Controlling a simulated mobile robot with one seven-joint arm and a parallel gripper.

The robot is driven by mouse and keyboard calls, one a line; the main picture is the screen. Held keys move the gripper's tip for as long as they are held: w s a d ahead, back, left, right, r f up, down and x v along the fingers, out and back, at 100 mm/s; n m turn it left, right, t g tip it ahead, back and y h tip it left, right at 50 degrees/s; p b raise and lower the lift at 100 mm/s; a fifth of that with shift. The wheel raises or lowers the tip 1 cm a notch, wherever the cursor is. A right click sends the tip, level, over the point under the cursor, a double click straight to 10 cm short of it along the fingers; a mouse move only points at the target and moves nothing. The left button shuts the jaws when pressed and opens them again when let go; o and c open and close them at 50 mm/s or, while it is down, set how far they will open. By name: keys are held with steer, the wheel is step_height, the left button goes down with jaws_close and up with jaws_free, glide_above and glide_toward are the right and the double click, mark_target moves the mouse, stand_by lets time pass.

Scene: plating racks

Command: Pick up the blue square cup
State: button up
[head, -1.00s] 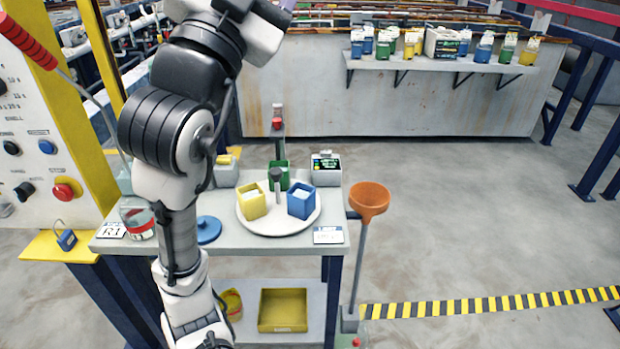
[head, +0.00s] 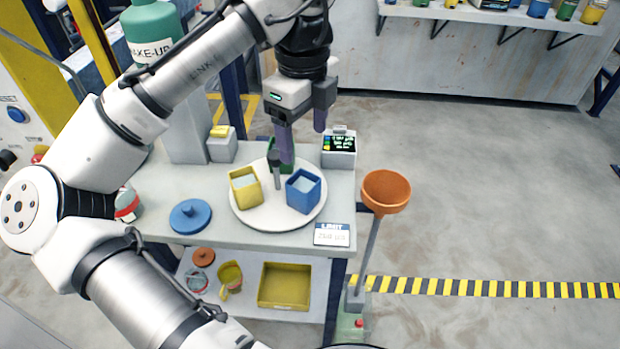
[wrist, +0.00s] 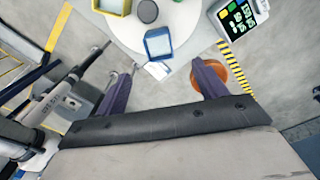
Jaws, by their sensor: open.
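The blue square cup (head: 304,191) stands upright on the right side of a round white plate (head: 262,218), with pale contents inside. In the wrist view the blue cup (wrist: 158,44) shows beyond and between my fingers. My gripper (head: 302,145) is open and empty above the back of the plate, apart from the cup. Its two purple fingers also show in the wrist view (wrist: 162,72). A yellow square cup (head: 245,188) stands on the plate's left side. A green cup (head: 284,150) at the back is partly hidden by a finger. A dark-topped post (head: 275,172) stands between the cups.
A blue round lid (head: 190,215) lies left of the plate. A small display box (head: 339,148) stands behind right, and a label card (head: 332,234) lies at the front right. An orange funnel (head: 386,190) on a stand rises beside the table's right edge. A lower shelf holds a yellow tray (head: 284,304).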

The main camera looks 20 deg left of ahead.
glide_toward(303, 188)
steer(key=s+f, duration=0.1)
steer(key=s+d, duration=0.1)
steer(key=shift+s+d+f, duration=0.15)
steer(key=shift+s+f, duration=0.2)
steer(key=shift+w+f+p, duration=0.1)
steer(key=shift+f+p, duration=0.45)
steer(key=shift+f, duration=2.1)
steer(key=c, duration=1.1)
